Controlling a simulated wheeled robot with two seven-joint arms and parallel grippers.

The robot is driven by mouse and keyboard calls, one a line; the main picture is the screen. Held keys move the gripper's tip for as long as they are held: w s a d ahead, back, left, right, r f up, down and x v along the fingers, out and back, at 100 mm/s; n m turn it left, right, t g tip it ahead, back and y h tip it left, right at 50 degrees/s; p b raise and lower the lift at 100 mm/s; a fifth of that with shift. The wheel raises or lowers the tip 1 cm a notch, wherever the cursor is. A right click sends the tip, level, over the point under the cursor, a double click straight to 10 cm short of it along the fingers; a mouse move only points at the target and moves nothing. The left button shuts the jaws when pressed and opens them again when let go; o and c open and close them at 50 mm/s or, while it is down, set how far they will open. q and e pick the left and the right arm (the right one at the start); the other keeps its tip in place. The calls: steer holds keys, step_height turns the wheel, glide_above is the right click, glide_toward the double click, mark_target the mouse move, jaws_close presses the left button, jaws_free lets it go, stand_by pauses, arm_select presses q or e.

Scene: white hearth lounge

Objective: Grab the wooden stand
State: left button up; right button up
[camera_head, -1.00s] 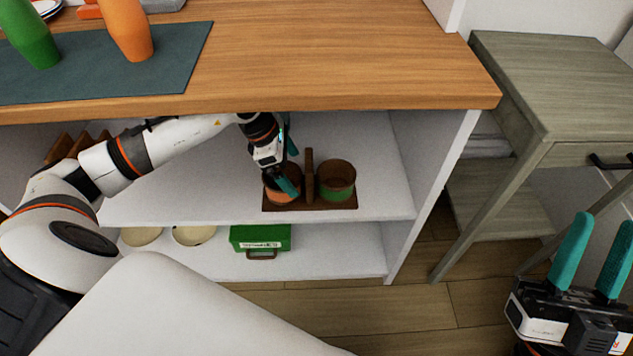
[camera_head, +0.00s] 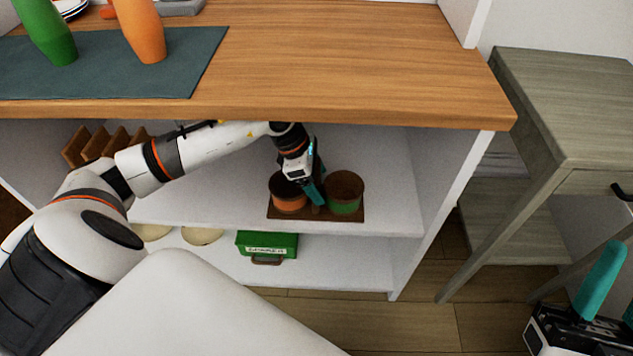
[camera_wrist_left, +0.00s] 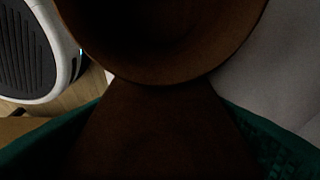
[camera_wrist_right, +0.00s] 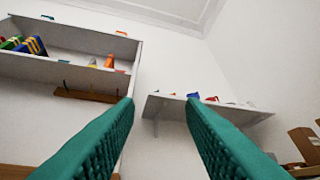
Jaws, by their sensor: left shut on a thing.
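The brown wooden stand (camera_head: 281,214) is on the upper shelf, with a flat base and two round pots, one with an orange lower part (camera_head: 290,203) and one with a green lower part (camera_head: 345,207). My left gripper (camera_head: 317,198) reaches down between the pots and is shut on the stand's middle post, which it mostly hides. In the left wrist view the brown post (camera_wrist_left: 165,135) fills the space between the teal fingers, with a dark round pot (camera_wrist_left: 165,68) just beyond. My right gripper (camera_wrist_right: 160,103) is open and empty, away at the right.
The wooden top (camera_head: 350,65) overhangs the shelf. A white side panel (camera_head: 440,215) stands right of the stand, and a grey-green side table (camera_head: 575,110) beyond it. A slatted brown rack (camera_head: 100,145) is at left. A green box (camera_head: 268,245) and pale bowls sit on the lower shelf.

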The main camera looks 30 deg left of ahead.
arm_select(q)
steer(key=shift+c, duration=0.8)
steer(key=shift+r, duration=0.15)
